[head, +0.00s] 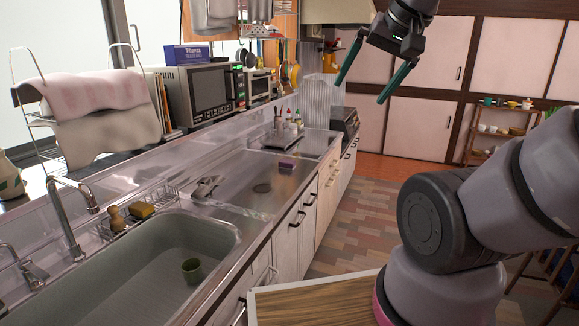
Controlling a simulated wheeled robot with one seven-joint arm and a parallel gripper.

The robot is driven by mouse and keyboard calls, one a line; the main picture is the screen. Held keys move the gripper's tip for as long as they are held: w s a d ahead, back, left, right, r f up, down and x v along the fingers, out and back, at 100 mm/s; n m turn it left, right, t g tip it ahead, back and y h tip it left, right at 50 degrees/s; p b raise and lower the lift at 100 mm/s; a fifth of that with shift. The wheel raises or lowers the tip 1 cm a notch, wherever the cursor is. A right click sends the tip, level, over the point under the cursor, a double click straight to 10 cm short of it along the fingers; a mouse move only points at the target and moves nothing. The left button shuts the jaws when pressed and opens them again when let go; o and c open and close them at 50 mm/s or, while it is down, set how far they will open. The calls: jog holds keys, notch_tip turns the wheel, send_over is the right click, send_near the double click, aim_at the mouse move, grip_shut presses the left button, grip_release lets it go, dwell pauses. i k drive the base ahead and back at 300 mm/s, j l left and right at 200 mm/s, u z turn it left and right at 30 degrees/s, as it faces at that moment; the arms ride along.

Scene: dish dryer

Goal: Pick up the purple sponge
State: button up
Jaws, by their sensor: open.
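The purple sponge (287,164) is a small block at the far right part of the second sink basin (240,186), near its back right rim. Its exact resting surface is hard to tell at this size. My gripper (368,90) hangs in the air at the upper middle of the head view, its two green-tipped fingers spread wide and pointing down. It is open and empty. It appears higher than the sponge and to its right in the picture, apart from it.
A yellow sponge (141,210) lies in a wire rack. Bottles (290,127) stand behind the purple sponge. A microwave (198,92) stands at the back. The tiled floor (360,210) right of the cabinets is clear.

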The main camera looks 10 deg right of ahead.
aim_at(287, 164)
jog(key=u, duration=3.2)
jog(key=z, duration=2.8)
jog(key=i+l+u, duration=0.1)
jog(key=l, duration=0.25)
jog(key=i+l+u, duration=0.15)
jog(key=i+l, duration=0.15)
jog(key=i+l+u, duration=0.1)
jog(key=l, duration=0.3)
jog(key=i+l+u, duration=0.15)
jog(key=l, duration=0.25)
jog(key=i, duration=0.1)
